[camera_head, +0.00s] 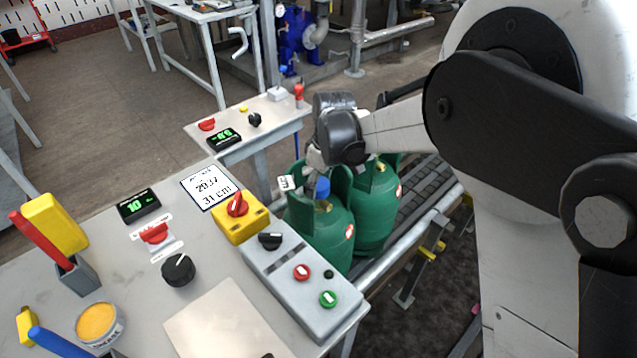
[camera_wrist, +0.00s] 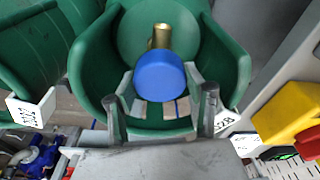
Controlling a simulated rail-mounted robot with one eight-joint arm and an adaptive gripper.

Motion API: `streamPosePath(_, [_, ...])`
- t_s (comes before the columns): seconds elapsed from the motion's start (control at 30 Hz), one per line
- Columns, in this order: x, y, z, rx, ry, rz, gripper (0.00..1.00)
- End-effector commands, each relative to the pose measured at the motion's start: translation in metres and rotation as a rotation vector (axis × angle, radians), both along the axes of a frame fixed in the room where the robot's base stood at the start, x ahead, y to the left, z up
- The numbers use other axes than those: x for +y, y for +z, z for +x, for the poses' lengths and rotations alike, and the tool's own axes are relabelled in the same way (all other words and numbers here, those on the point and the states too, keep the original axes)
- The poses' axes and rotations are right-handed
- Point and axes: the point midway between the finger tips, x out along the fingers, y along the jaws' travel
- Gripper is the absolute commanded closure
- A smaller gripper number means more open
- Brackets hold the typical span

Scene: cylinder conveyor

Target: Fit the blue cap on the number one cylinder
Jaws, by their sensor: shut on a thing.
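The blue cap (camera_head: 322,187) is between the fingers of my gripper (camera_head: 317,168), which is shut on it. In the wrist view the cap (camera_wrist: 160,79) shows between the two grey fingers (camera_wrist: 163,106). A brass valve (camera_wrist: 161,36) stands just beyond the cap, inside the green collar of a cylinder (camera_wrist: 90,60). In the head view the cap is over the top of the front green cylinder (camera_head: 320,232), within its collar. I cannot tell whether cap and valve touch. A second green cylinder (camera_head: 375,210) stands close behind. No number one is readable on either cylinder.
A grey control box (camera_head: 300,275) with knobs and buttons and a yellow switch box (camera_head: 240,218) are on the near table, close to the front cylinder. A small white tag (camera_head: 286,182) reads 3.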

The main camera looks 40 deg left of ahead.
Motion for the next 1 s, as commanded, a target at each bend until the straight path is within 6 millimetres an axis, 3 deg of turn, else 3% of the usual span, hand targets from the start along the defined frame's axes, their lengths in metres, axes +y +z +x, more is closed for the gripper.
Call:
streamPosePath(0.27, [0.000, -0.007, 0.000, 0.000, 0.000, 0.000, 0.71])
streamPosePath(0.3, [0.000, -0.006, 0.000, 0.000, 0.000, 0.000, 0.49])
streamPosePath(0.43, [0.000, -0.006, 0.000, 0.000, 0.000, 0.000, 0.32])
streamPosePath(0.77, [-0.001, -0.003, 0.000, 0.000, 0.000, 0.000, 0.31])
streamPosePath(1.0, [-0.006, 0.030, 0.000, 0.000, 0.000, 0.000, 0.31])
